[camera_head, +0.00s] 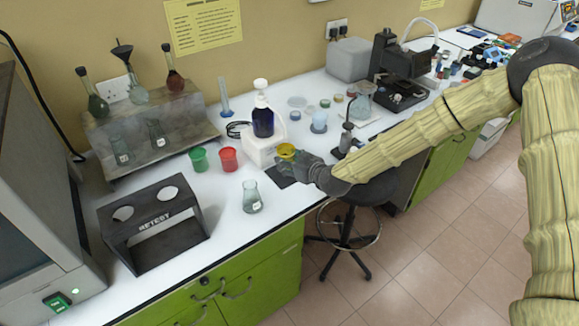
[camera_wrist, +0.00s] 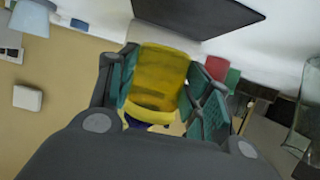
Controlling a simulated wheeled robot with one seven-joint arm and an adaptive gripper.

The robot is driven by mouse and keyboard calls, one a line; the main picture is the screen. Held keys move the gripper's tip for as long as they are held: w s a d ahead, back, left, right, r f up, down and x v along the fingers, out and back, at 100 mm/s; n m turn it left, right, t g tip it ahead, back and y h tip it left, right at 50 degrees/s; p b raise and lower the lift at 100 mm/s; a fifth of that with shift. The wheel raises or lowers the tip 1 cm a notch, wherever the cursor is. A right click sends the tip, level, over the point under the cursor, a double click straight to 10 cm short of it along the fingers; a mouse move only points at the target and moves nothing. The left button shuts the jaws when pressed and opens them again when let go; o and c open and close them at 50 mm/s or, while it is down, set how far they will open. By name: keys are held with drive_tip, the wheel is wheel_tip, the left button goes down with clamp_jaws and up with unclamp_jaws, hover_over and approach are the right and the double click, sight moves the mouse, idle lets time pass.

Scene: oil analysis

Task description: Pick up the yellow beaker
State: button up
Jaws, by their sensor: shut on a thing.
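The yellow beaker (camera_head: 287,150) is at the end of my arm in the head view, above the bench near the white stand. In the wrist view the yellow beaker (camera_wrist: 157,82) fills the space between the green-padded fingers. My gripper (camera_wrist: 160,92) is shut on it, with a pad against each side. In the head view my gripper (camera_head: 297,165) hides part of the beaker's lower side. I cannot tell for sure whether its base is clear of the surface.
A red beaker (camera_head: 229,158), a green beaker (camera_head: 198,159) and a glass flask (camera_head: 252,197) stand to the left. A dark blue bottle (camera_head: 263,122) stands on the white stand (camera_head: 262,149) just behind. A stool (camera_head: 365,191) stands below the bench edge. A black RETEST rack (camera_head: 153,221) is further left.

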drive_tip(key=s+d+r+b, duration=0.1)
drive_tip(key=s+d+b, duration=0.3)
drive_tip(key=s, duration=1)
drive_tip(key=shift+d+b, duration=0.35)
drive_tip(key=shift+d, duration=1.05)
drive_tip(key=shift+r, duration=0.1)
idle(0.8)
